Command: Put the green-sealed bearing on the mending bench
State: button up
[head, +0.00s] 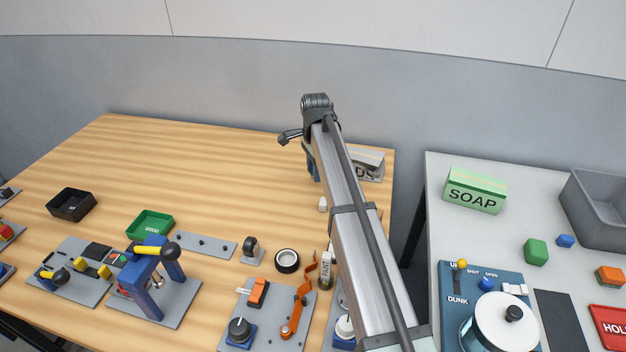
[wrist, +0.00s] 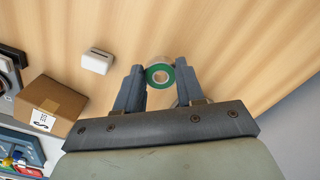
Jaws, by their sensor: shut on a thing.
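My gripper (wrist: 160,82) is shut on the green-sealed bearing (wrist: 160,66), a ring with a green face and pale rim, held between the two fingertips in the wrist view. Bare wooden table (wrist: 215,35) shows behind it; I cannot tell the height. In the head view my arm reaches over the right part of the wooden table (head: 90,160), and the bearing cannot be made out there. No surface is labelled as the mending bench, so I cannot tell which it is.
A green tray (head: 150,225), a black tray (head: 71,204), a blue press (head: 150,283) and a switch board (head: 262,325) stand on the table. A cardboard box (wrist: 50,105) and white slotted block (wrist: 97,61) are near my gripper. A grey counter (head: 440,220) stands right, across a gap.

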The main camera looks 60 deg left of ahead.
aim_at(315, 188)
jog(key=shift+f, duration=2)
jog(key=shift+f, duration=0.1)
jog(key=o, duration=1)
jog(key=shift+o, duration=0.2)
notch_tip(315, 188, up, 12)
